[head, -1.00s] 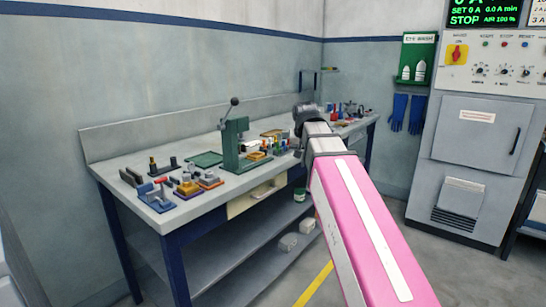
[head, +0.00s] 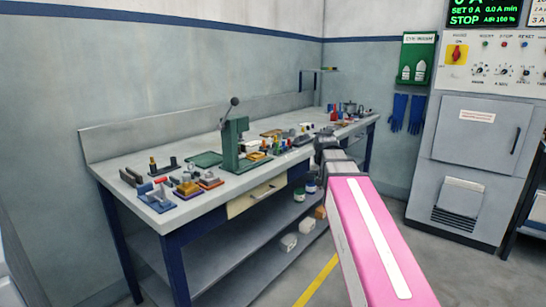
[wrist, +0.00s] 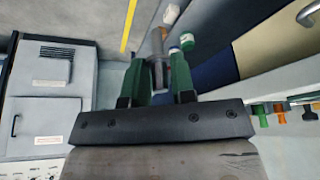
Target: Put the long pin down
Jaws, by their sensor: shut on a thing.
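My gripper (wrist: 164,66) shows in the wrist view with its two green fingers close together. It is shut on a grey, rod-like piece, which looks like the long pin (wrist: 157,50). The pin sticks out between the fingers, and its far part is dark and hard to make out. In the head view my arm reaches toward the front edge of the workbench (head: 215,197), right of the green press. The fingers and the pin are hidden there behind my wrist.
A green lever press (head: 234,145) stands mid-bench. Several small fixtures (head: 185,184) sit at the bench's left end and more clutter at its right. A beige drawer (head: 257,195) is under the top. Jars and boxes stand on the lower shelf (head: 240,250). A grey cabinet (head: 470,150) stands right.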

